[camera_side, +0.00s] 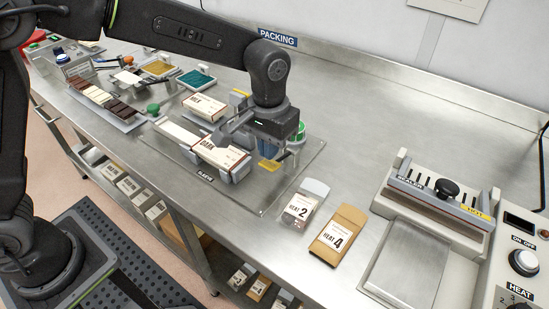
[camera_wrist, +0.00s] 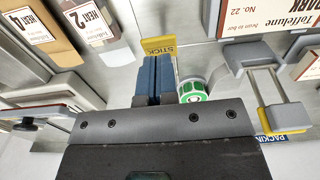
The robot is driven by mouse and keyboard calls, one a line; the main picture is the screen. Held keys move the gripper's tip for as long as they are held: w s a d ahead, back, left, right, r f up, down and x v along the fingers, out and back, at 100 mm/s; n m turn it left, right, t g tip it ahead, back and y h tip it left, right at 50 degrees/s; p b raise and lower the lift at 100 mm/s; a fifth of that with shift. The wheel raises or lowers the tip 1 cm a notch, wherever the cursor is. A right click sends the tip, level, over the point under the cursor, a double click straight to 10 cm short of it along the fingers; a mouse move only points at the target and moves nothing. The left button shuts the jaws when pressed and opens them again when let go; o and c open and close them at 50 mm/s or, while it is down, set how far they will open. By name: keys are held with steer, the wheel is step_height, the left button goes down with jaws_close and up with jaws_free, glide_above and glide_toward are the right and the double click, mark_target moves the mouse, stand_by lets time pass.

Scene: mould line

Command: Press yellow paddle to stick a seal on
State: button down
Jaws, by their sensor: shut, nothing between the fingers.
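The yellow paddle marked STICK (camera_wrist: 159,47) shows partly in the wrist view; my fingers cover part of it. In the side view the yellow paddle (camera_side: 268,165) shows just below my gripper (camera_side: 267,150). My gripper's blue fingers (camera_wrist: 153,78) are shut with nothing between them and sit over or right beside the paddle. I cannot tell whether they touch it. A green-and-white seal roll (camera_wrist: 193,90) is just right of the fingers; it also shows in the side view (camera_side: 299,131). The white DARK carton (camera_side: 222,156) lies in a grey holder left of my gripper.
A second white carton (camera_side: 205,106) lies behind. Pouches marked HEAT 2 (camera_side: 300,208) and HEAT 4 (camera_side: 337,236) lie to the right, before the sealer (camera_side: 436,196). A chocolate tray (camera_side: 106,106) is at left. The bench's back right is clear.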

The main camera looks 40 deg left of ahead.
steer(key=shift+f, duration=3.4)
steer(key=shift+r, duration=5.1)
steer(key=s+a+r+t, duration=0.3)
steer(key=s+a+r, duration=0.55)
steer(key=a, duration=0.25)
steer(key=s+a+f+t, duration=0.2)
steer(key=s+a, duration=0.3)
steer(key=s, duration=0.6)
steer(key=shift+s+a+t, duration=0.15)
steer(key=shift+a+t, duration=0.15)
steer(key=shift+a, duration=0.05)
steer(key=c, duration=1.8)
jaws_free()
steer(key=shift+c, duration=0.2)
